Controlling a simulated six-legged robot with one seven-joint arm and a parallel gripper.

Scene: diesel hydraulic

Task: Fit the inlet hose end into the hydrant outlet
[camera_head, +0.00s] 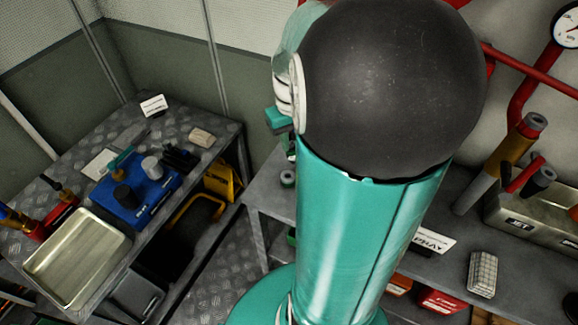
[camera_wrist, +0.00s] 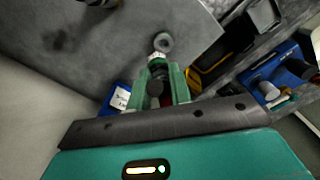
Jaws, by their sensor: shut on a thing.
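My gripper (camera_wrist: 161,78) shows in the wrist view, with two green fingers shut on a dark, narrow piece (camera_wrist: 155,88) that appears to be the hose end. A pale collar lies just beyond the fingertips. A small grey ring (camera_wrist: 163,42) with a dark hole lies straight ahead of them, over a grey metal surface. I cannot tell whether the ring is the hydrant outlet or part of the held piece, or whether they touch. In the head view my arm hides most of the gripper area; a small grey ring (camera_head: 288,178) shows at its left edge.
In the head view a left bench (camera_head: 215,136) holds a metal tray (camera_head: 78,258) and a blue case (camera_head: 140,192). At right are red pipes (camera_head: 522,95), a gauge (camera_head: 568,25), a brass-and-grey cylinder (camera_head: 507,157) and a metal box (camera_head: 530,222). Some grey surface ahead of the gripper is bare.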

